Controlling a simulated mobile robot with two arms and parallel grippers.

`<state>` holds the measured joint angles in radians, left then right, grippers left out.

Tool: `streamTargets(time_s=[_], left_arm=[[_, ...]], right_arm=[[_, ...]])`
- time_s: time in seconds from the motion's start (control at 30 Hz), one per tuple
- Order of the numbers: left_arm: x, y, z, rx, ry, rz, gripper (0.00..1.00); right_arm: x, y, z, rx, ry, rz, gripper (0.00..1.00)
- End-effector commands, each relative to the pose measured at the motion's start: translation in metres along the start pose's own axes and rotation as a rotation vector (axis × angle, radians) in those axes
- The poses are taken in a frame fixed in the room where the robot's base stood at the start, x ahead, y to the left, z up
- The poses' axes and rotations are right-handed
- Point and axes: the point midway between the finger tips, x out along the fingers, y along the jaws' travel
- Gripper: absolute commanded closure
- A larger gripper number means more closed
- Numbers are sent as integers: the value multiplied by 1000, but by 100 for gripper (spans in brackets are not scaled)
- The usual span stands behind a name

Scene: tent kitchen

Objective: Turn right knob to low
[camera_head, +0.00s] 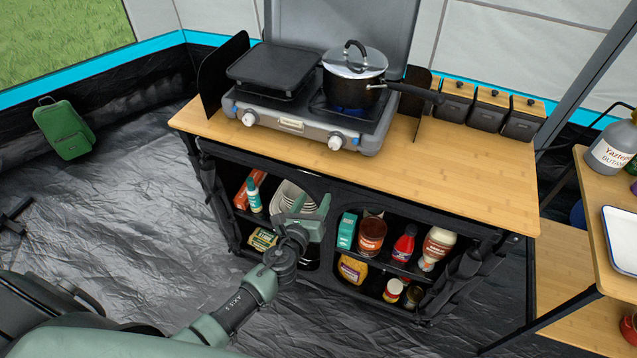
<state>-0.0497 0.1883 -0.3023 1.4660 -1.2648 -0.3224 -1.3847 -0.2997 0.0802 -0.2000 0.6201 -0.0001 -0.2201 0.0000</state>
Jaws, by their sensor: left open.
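The camp stove (290,125) stands on the wooden counter and has two white knobs on its front. The right knob (336,142) is below the pot side, and the left knob (249,118) is at the other end. The right knob's exact setting is too small to read. A black pot (352,92) with a lid sits on the right burner, with blue flame under it. My left gripper (311,206) is open, in front of the cabinet shelves, below the right knob and apart from it. My right gripper is not in view.
A black griddle (275,68) covers the left burner. The pot's handle (415,92) points right. The wooden counter (450,160) is clear right of the stove, with lidded containers (488,109) behind. Cans and bottles fill the shelves below. A side table (598,190) stands at the right.

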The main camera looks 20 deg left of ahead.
Motion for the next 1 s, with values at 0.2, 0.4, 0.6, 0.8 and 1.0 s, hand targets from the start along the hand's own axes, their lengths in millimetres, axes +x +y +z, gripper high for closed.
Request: streamTargets(time_s=[0.2, 0.4, 0.6, 0.8, 1.0], left_arm=[[-7, 17, -41, -165, 89, 42, 48], [-17, 32, -77, -319, 161, 90, 48], [-29, 46, -112, -470, 227, 148, 48], [-43, 58, -144, -610, 280, 210, 48], [-52, 66, -163, -698, 310, 253, 48]], right_arm=[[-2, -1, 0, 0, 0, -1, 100], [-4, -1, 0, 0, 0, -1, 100], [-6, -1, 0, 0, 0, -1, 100], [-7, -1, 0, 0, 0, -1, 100], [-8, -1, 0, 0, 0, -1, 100]])
